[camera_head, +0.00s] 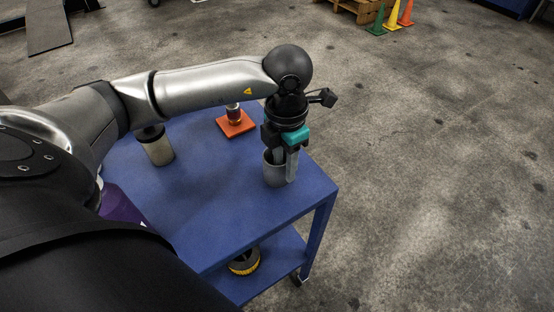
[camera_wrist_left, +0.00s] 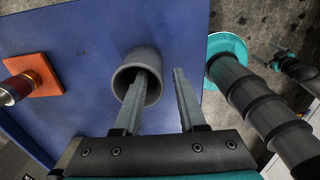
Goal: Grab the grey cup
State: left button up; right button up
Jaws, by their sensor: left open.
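The grey cup (camera_head: 268,172) stands upright near the right edge of the blue cart top, partly hidden by my left gripper. It also shows in the left wrist view (camera_wrist_left: 153,62), with its open mouth facing the camera. My left gripper (camera_head: 286,170) points down at the cup with its jaws open. In the left wrist view, one finger of the left gripper (camera_wrist_left: 160,75) overlaps the cup's mouth and seems to reach into it. The other finger is outside, to the right of the cup, with the cup's wall between them.
The blue cart top (camera_head: 215,215) also holds an orange mat (camera_head: 243,127) with a small red and metallic item (camera_head: 234,113), a grey container with a black top (camera_head: 160,152), and a purple object (camera_head: 119,206). A yellow-black round item (camera_head: 244,264) is on the lower shelf. Floor right is clear.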

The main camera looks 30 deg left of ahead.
aim_at(284, 183)
pick_arm(q)
notch_tip(284, 183, down, 3)
jog(key=shift+f, duration=0.2)
jog(key=shift+c, duration=0.2)
grip_shut()
jog(key=shift+r, duration=0.1)
dwell(1.1)
